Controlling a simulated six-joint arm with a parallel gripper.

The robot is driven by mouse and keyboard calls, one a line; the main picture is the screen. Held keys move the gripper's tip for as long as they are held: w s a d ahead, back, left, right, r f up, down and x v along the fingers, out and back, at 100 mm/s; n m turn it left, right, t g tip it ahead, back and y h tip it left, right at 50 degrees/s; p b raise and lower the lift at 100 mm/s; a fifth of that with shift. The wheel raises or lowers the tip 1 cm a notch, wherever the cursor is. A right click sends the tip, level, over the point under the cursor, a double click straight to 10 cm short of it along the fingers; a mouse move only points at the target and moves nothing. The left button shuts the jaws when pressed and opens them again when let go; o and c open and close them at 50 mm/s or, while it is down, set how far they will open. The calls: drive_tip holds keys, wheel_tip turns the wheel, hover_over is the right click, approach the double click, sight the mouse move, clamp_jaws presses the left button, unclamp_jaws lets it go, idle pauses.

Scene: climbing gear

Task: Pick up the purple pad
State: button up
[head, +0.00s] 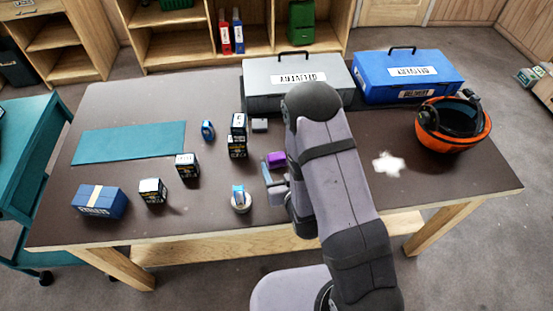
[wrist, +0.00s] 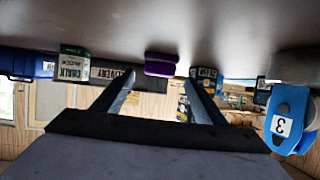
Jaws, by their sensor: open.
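The purple pad (head: 276,159) lies on the dark tabletop near the middle, just left of my arm in the head view. In the wrist view, which looks upside down, the purple pad (wrist: 161,66) shows ahead, in line with the gap between my fingers. My gripper (head: 270,178) is low over the table, on the near side of the pad. Its two fingers (wrist: 162,80) are apart with nothing held between them. In the head view my arm hides part of the table close to the pad's right.
A blue item on a round base (head: 240,200) stands left of my gripper. Several small dark boxes (head: 187,165) stand farther left. A grey case (head: 262,98) and a blue case (head: 440,85) are at the back. An orange helmet (head: 452,135) sits at right. A teal mat (head: 130,142) lies at left.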

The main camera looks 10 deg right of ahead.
sight(277, 159)
drive_tip(key=shift+p+x, duration=1.4)
drive_tip(key=shift+x, duration=2.2)
drive_tip(key=shift+c, duration=0.6)
drive_tip(key=c, duration=0.9)
